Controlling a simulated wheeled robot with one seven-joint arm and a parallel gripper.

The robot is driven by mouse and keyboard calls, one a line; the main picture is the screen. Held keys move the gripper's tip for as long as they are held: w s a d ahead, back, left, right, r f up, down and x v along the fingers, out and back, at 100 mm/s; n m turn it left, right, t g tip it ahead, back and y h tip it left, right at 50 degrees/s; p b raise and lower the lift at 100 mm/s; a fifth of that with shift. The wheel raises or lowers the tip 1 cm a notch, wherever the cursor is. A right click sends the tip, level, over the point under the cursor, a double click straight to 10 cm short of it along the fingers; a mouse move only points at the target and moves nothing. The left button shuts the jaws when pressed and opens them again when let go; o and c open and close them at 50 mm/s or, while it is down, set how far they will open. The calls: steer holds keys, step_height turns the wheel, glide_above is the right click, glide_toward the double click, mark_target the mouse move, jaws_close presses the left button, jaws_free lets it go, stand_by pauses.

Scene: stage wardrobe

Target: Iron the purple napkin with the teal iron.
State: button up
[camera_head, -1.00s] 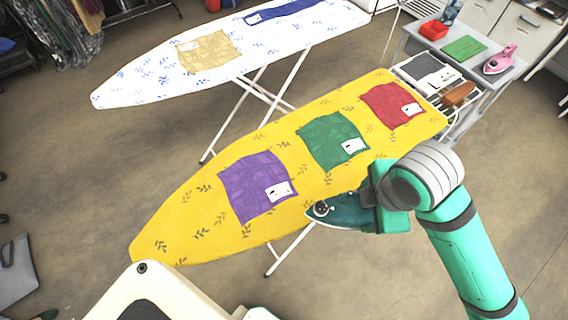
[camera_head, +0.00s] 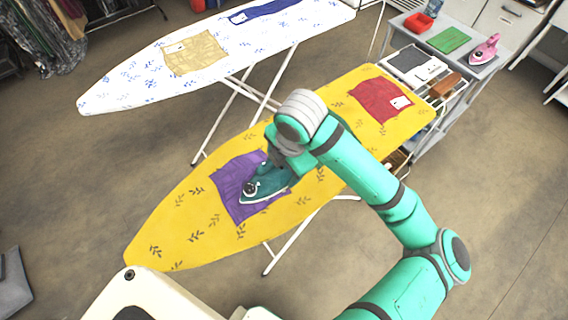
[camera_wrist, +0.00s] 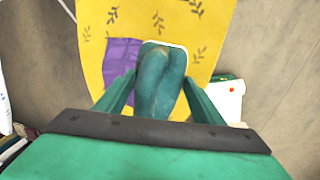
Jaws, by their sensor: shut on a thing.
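The purple napkin (camera_head: 230,185) lies on the yellow ironing board (camera_head: 180,222), partly covered by the teal iron (camera_head: 268,183). The iron is over the right part of the napkin with its tip to the left; whether its sole touches the cloth I cannot tell. My gripper (camera_head: 283,165) is shut on the iron, with its fingers mostly hidden by my wrist. In the wrist view my gripper (camera_wrist: 160,95) has a finger on each side of the iron (camera_wrist: 158,75), and some purple napkin (camera_wrist: 120,60) shows to its left.
A red napkin (camera_head: 380,100) lies farther up the yellow board. My arm hides the board's middle. A white ironing board (camera_head: 130,88) behind holds a tan napkin (camera_head: 195,53) and a blue one (camera_head: 262,11). A pink iron (camera_head: 484,50) stands on a grey table at right.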

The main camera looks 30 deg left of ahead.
steer(key=shift+f, duration=2.7)
